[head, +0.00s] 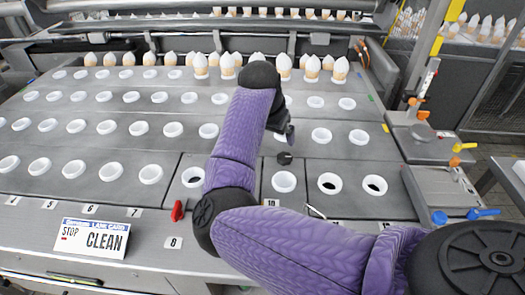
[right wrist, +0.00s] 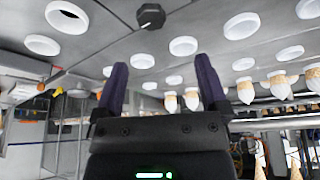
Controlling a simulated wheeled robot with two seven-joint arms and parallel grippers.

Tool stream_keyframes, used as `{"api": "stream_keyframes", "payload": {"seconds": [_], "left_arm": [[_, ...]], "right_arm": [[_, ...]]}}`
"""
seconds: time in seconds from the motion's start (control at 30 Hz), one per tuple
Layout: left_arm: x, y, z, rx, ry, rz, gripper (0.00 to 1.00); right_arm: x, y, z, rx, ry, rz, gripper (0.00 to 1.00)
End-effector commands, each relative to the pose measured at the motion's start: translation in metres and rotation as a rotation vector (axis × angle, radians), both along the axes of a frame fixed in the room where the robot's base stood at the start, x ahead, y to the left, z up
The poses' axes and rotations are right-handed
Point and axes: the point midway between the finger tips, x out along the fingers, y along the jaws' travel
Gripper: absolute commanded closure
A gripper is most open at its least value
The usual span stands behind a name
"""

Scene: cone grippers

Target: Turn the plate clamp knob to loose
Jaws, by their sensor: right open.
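A dark knob (head: 284,158), which I take for the plate clamp knob, stands on the grey plate between rows of white cups. In the right wrist view the black, faceted knob (right wrist: 151,16) shows near the top, beyond my fingertips. My right gripper (head: 289,134) is just behind the knob in the head view, partly hidden by my purple arm. In the right wrist view my right gripper (right wrist: 160,75) is open, with nothing between its fingers. The fingers look apart from the knob. My left gripper is not in view.
White cups (head: 283,181) sit in rows around the knob; some plate holes look dark inside. A red handle (head: 178,210) is at the plate's front edge, beside a STOP/CLEAN card (head: 92,238). Filled cones (head: 228,66) line the back. Blue-handled fittings (head: 468,214) stand at right.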

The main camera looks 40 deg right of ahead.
Motion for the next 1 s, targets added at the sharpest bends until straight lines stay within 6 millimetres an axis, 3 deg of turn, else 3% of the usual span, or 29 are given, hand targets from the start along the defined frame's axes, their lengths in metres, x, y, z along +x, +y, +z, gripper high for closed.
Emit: {"api": "stream_keyframes", "payload": {"seconds": [0.23, 0.4, 0.53, 0.8, 1.0], "left_arm": [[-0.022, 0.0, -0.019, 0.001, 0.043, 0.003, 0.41], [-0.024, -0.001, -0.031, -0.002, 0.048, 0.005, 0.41], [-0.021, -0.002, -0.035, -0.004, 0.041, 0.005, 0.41], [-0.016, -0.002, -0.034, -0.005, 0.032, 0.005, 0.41], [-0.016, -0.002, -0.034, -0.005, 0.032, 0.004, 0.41]], "right_arm": [[0.007, -0.016, -0.047, 0.002, 0.004, -0.001, 0.07], [0.013, -0.028, -0.079, 0.002, 0.003, 0.0, 0.07], [0.015, -0.033, -0.09, 0.002, 0.001, -0.001, 0.07], [0.015, -0.034, -0.091, 0.001, -0.001, -0.001, 0.07], [0.015, -0.034, -0.09, 0.001, 0.0, -0.001, 0.49]]}}
